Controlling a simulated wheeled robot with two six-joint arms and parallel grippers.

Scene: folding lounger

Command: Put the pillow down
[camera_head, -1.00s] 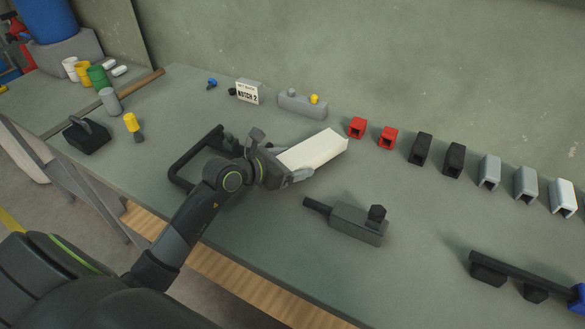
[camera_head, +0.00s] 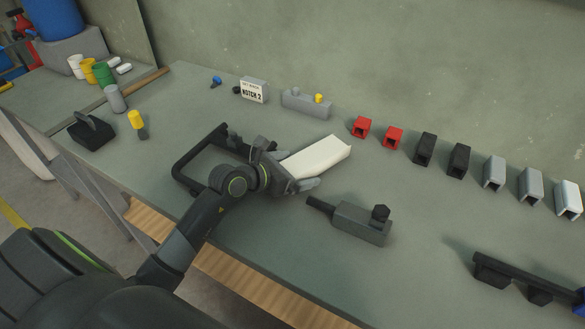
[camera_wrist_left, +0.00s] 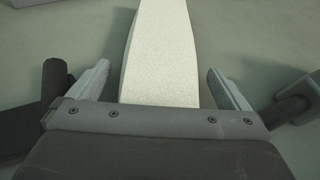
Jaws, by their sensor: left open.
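The pillow (camera_head: 319,159) is a long off-white block lying on the workbench, its far end pointing up and right. In the left wrist view the pillow (camera_wrist_left: 160,55) runs away between the fingers, with a gap on both sides. My left gripper (camera_head: 296,170) is at the pillow's near end, its fingers apart on either side of it. The fingers also show in the left wrist view (camera_wrist_left: 165,90). The gripper's body hides the near end. A dark frame (camera_head: 190,160) with a loop shape lies just left of the gripper. My right gripper is not in view.
A grey block with a dark knob and handle (camera_head: 360,222) lies right of the gripper. Several coloured brackets (camera_head: 458,160) line the back right. The bench (camera_head: 250,265) is clear in front.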

